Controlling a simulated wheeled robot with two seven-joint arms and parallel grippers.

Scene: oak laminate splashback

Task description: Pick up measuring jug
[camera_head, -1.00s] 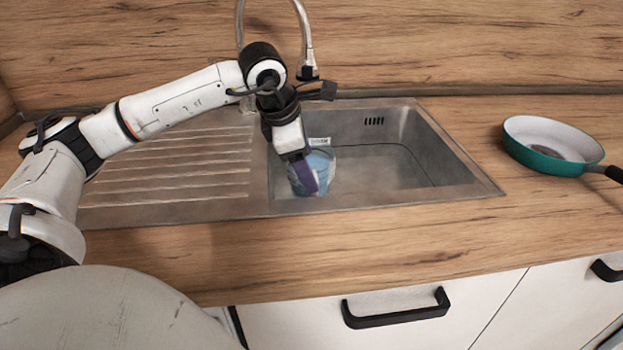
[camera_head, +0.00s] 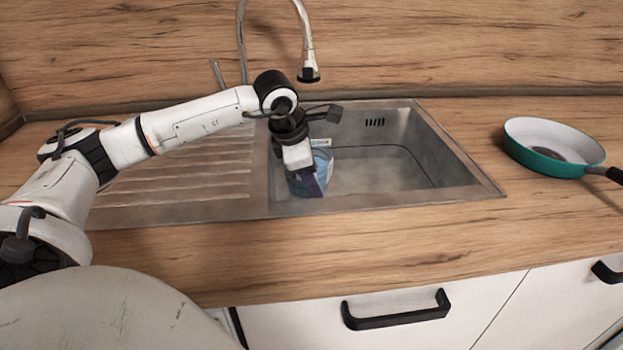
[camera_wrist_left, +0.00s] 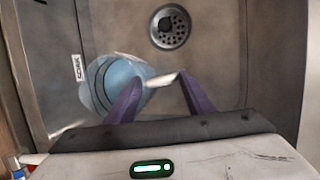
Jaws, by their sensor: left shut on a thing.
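The measuring jug (camera_head: 325,172) is a blue, see-through vessel with a pale label at its rim. It stands in the left part of the steel sink in the head view, partly hidden by my left gripper (camera_head: 313,188). In the left wrist view the jug (camera_wrist_left: 103,77) is seen from above, at the left. A pale handle (camera_wrist_left: 158,81) sticks out from it to the right. The purple fingers of my left gripper (camera_wrist_left: 159,77) are on either side of this handle, shut on it. My right gripper is in neither view.
The sink (camera_head: 400,168) has low walls around the jug, and a drain (camera_wrist_left: 170,27) lies beyond it. A curved tap (camera_head: 307,50) hangs above the back. A green pan (camera_head: 553,160) stands on the counter at the right. The front counter strip is clear.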

